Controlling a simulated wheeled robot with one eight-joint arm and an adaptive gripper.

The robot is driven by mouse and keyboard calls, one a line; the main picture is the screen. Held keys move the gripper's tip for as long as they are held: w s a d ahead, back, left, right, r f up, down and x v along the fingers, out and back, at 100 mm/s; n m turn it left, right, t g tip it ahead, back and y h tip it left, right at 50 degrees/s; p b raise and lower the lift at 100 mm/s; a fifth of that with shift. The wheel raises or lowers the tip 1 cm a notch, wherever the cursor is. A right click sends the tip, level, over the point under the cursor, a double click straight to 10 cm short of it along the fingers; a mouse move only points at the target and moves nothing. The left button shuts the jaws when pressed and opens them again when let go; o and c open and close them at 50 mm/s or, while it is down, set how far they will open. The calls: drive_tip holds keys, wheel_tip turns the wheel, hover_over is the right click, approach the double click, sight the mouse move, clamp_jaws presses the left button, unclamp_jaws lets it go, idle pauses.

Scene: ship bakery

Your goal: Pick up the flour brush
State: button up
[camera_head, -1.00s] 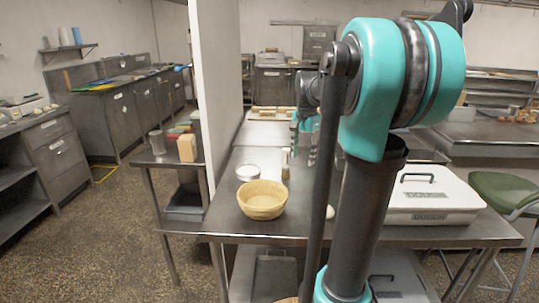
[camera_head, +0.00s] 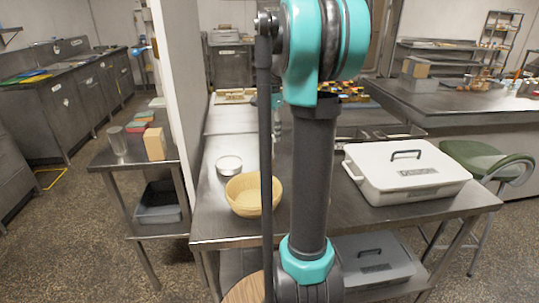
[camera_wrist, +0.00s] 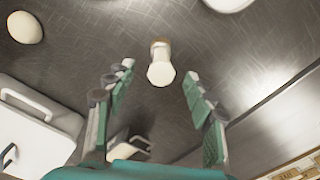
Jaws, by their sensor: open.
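In the wrist view, a small pale upright thing, apparently the flour brush (camera_wrist: 160,70), stands on the steel table with its round cream end toward the camera. My gripper (camera_wrist: 160,78) is open. Its two teal-padded fingers are on the left and right of the brush, with clear gaps on both sides. I cannot tell how far the fingertips are above the table. In the head view, my arm hides the brush and most of the gripper.
On the steel table (camera_head: 225,228) are a yellow bowl (camera_head: 240,203), a round tin (camera_head: 229,161) and a white lidded dough box (camera_head: 404,172). The wrist view shows the box (camera_wrist: 42,145) at left and an egg-like pale thing (camera_wrist: 24,27). A green stool (camera_head: 475,155) stands at right.

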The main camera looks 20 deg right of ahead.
sight(270, 154)
wheel_tip(270, 154, down, 8)
drive_tip(key=shift+a+f, duration=0.15)
drive_tip(key=shift+f, duration=0.1)
idle(0.4)
clamp_jaws()
drive_tip(key=shift+r, duration=0.15)
